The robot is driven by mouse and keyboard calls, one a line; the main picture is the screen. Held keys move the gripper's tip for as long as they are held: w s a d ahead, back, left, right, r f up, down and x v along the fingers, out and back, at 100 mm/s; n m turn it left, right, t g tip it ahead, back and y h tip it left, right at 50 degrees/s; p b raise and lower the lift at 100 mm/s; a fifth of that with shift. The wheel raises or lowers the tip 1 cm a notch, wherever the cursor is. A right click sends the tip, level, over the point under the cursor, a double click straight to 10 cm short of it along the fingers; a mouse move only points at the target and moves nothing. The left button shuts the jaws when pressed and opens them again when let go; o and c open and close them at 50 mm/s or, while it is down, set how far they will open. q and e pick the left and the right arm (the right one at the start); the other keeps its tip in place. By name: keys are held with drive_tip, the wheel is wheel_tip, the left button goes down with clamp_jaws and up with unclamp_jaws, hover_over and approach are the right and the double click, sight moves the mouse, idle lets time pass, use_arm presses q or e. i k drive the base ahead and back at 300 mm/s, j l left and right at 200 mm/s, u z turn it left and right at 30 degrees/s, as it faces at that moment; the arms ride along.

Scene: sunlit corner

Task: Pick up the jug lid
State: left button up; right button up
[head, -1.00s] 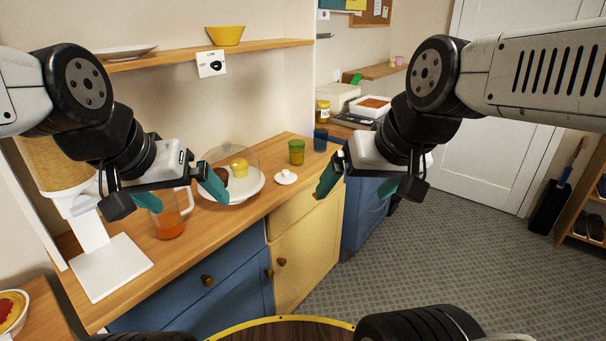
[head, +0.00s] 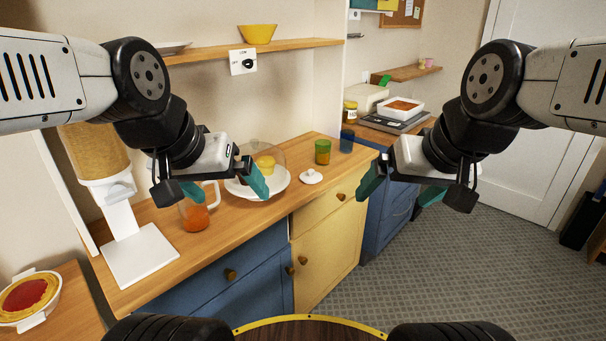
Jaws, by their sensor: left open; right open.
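The jug lid (head: 311,177) is a small white disc with a knob, lying flat on the wooden counter near its front edge. A clear jug (head: 195,216) with orange liquid and a pale handle stands to its left, partly behind my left gripper. My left gripper (head: 225,189) is open and empty, left of the lid in the picture, in front of the jug and the plate. My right gripper (head: 402,188) is open and empty, right of the lid. Neither gripper touches the lid.
A white plate (head: 279,186) under a clear dome holds a yellow item beside the lid. A dispenser (head: 117,205) stands at the left. The counter just left of the lid's front is clear.

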sight(311, 176)
drive_tip(key=i+l+u, duration=0.95)
drive_tip(key=k, duration=0.1)
